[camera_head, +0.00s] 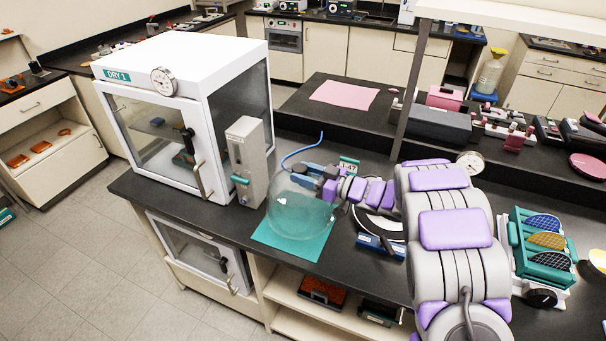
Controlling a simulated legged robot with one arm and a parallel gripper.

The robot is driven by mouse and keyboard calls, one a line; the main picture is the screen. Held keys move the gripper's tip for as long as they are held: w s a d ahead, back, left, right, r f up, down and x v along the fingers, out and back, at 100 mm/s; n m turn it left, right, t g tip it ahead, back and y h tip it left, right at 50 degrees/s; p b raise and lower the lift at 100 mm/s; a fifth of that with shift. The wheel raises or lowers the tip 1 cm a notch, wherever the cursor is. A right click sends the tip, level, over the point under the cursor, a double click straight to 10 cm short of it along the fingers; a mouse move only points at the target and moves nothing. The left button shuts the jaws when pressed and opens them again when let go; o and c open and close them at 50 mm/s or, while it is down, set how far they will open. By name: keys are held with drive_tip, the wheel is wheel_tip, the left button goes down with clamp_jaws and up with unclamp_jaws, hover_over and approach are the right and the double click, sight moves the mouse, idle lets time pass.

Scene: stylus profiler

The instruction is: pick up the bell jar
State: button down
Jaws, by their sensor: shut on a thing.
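The bell jar (296,214) is a clear glass dome at the middle of the black bench. It stands over a teal mat (266,236); I cannot tell whether its rim touches the mat. My gripper (314,176) is at the jar's upper right and is shut on it near the top. The fingertips are small and partly hidden by my purple and grey wrist, so the exact grip point is unclear. A blue tube (300,149) curves up behind the jar.
A white dry cabinet (184,105) and a grey upright box (250,160) stand close on the left. A round dial instrument (378,222) and a teal rack (538,247) with several discs are on the right. The bench's front edge is just before the mat.

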drive_tip(key=s+d+p, duration=0.1)
drive_tip(key=s+d, duration=0.2)
drive_tip(key=s, duration=0.3)
drive_tip(key=s+d+r, duration=0.1)
drive_tip(key=s+d, duration=0.2)
drive_tip(key=s, duration=0.4)
drive_tip(key=shift+s+r+p, duration=0.25)
drive_tip(key=shift+s+p, duration=0.05)
drive_tip(key=shift+p, duration=0.1)
drive_tip(key=c, duration=1.1)
unclamp_jaws()
clamp_jaws()
